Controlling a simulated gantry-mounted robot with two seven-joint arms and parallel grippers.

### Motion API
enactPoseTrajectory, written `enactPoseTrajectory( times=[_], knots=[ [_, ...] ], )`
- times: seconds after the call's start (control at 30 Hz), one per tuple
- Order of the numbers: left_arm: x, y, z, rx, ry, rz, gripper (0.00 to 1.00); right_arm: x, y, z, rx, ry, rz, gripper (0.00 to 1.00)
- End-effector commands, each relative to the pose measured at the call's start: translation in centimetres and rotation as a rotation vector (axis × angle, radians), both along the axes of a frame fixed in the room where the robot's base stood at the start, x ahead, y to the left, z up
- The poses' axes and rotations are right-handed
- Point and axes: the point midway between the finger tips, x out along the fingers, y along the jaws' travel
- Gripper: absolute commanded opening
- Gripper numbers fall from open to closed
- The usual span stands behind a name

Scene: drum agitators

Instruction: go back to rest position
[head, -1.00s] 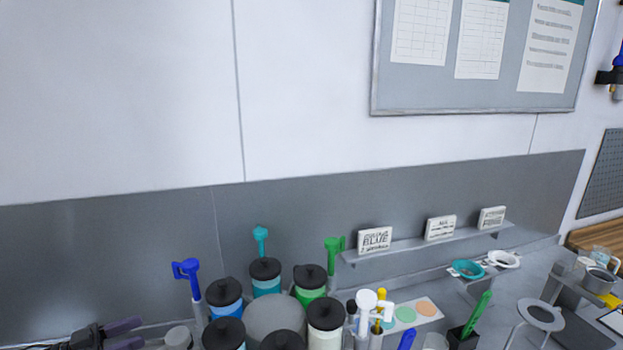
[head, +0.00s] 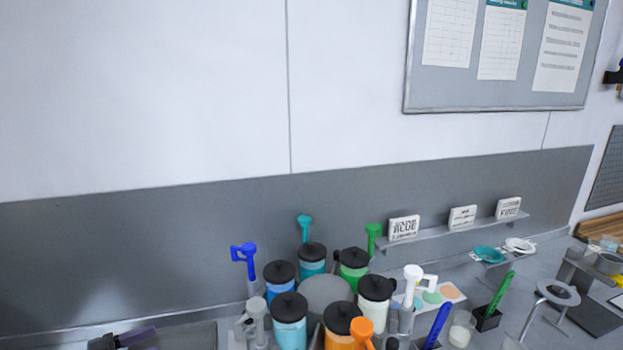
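My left gripper (head: 124,339) shows at the bottom left edge of the head view, only its dark upper part and a purple-grey finger; whether it is open is hard to tell. My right gripper is not in view. A ring of drums with black lids stands at bottom centre: blue (head: 281,280), teal (head: 312,260), green (head: 352,268), white (head: 374,300), orange (head: 340,325) and light blue (head: 289,318). Agitators stand beside them: blue (head: 246,260), teal (head: 304,228), green (head: 373,238), white (head: 413,285), grey (head: 254,320) and orange (head: 363,333).
A shelf (head: 455,232) on the back panel carries white label blocks. Right of the drums are a green-handled tool (head: 500,292) in a black holder, a blue-handled tool (head: 438,325), a teal dish (head: 488,254) and a ring stand (head: 558,292). The counter between gripper and drums looks clear.

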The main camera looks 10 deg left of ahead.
Motion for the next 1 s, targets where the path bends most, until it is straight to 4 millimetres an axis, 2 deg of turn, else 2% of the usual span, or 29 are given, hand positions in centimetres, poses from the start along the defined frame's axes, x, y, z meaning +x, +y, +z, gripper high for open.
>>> enactPoseTrajectory(
  times=[0.03,0.27,0.47,0.57,0.7,0.83,1.0],
  knots=[
    [0.1,-1.2,-1.3,0.019,0.008,0.006,0.56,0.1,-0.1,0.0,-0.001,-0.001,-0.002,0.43],
    [0.1,-5.9,-7.2,0.151,0.042,0.083,0.56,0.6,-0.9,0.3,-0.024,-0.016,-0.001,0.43],
    [-1.7,-11.5,-13.1,0.293,0.100,0.194,0.56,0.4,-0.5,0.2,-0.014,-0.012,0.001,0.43],
    [-4.0,-14.7,-16.0,0.375,0.164,0.285,0.56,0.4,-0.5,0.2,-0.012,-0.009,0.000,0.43],
    [-8.8,-17.8,-18.6,0.471,0.310,0.421,0.56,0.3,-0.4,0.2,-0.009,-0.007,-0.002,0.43],
    [-14.6,-19.5,-19.6,0.531,0.501,0.525,0.56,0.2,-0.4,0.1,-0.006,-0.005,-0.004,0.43],
    [-22.2,-20.7,-19.5,0.563,0.763,0.594,0.56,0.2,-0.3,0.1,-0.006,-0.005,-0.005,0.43]
  ],
)
